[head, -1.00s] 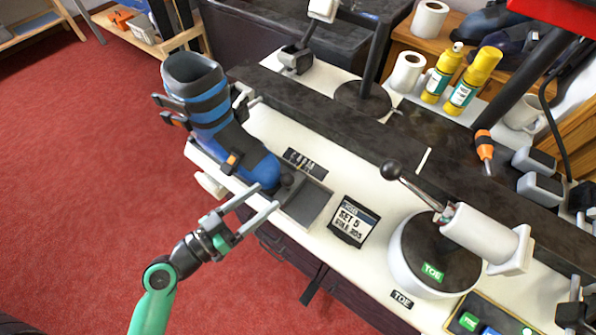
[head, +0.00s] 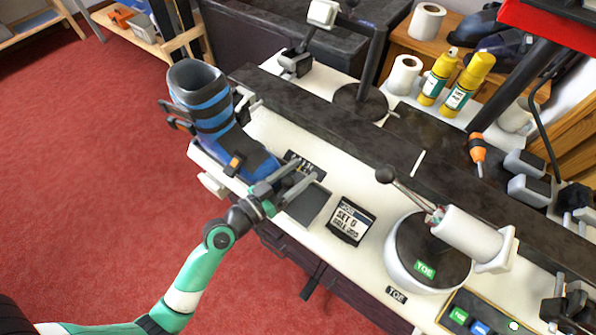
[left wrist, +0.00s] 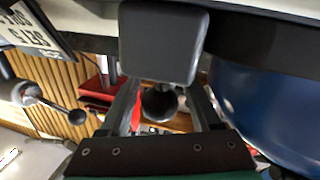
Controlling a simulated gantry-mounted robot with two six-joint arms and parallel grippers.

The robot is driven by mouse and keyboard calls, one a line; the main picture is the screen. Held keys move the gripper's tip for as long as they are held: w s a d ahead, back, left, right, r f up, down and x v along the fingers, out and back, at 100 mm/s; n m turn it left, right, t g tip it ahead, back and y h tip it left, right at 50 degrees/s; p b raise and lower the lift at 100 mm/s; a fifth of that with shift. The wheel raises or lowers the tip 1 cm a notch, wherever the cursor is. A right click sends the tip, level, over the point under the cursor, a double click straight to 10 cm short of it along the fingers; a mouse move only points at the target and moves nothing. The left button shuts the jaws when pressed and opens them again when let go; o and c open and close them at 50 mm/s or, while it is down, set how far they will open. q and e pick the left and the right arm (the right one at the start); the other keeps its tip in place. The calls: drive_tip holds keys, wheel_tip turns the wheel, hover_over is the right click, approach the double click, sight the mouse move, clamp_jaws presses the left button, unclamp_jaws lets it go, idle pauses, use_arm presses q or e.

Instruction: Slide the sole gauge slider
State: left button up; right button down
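The ski boot (head: 215,105), blue and black, stands on the white bench at left, toe pointing right. A flat dark grey plate (head: 308,204) lies past its toe. My left gripper (head: 305,178) is at the toe, above the edge of this plate. In the left wrist view its two fingers stand apart on either side of a round dark knob (left wrist: 160,102), and contact cannot be told. A grey rounded block (left wrist: 163,42) fills the upper middle there. The gripper hides the knob in the head view. I see no right gripper.
A small display (head: 350,220) with SET and SOLE lines stands right of the plate. A round white unit (head: 425,255) with a ball-ended lever (head: 386,175) is further right. A dark rail (head: 370,137) runs behind. Glue bottles (head: 468,83) stand at the back.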

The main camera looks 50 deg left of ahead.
use_arm(q)
clamp_jaws()
idle(1.2)
